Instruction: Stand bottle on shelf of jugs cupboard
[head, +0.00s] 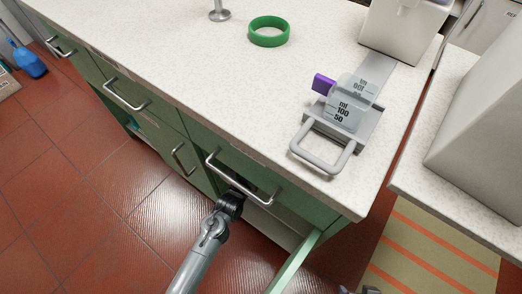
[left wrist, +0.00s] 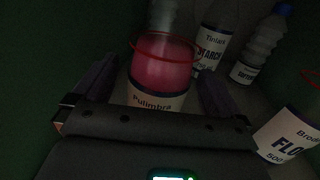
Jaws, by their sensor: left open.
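In the left wrist view, a container with pink-red contents, a red rim and a white label reading "Pulimbra" (left wrist: 160,78) stands inside a dark green cupboard. My left gripper (left wrist: 160,85) is open, with one finger on each side of this container; contact cannot be told. In the head view, my left arm reaches into the open cupboard (head: 285,222) under the counter, so the gripper's fingers are hidden. On the counter, a clear vessel with ml marks and a purple part (head: 347,103) rests on a grey tray with a handle (head: 326,153). Small dark shapes at the bottom edge may be my right gripper.
Behind and right of the red container stand a "STARCH" bottle (left wrist: 213,42), a blue-capped bottle (left wrist: 262,42) and a white-labelled container (left wrist: 292,132). The open green door (head: 294,263) is right of my arm. A green ring (head: 269,31) lies on the counter (head: 210,75).

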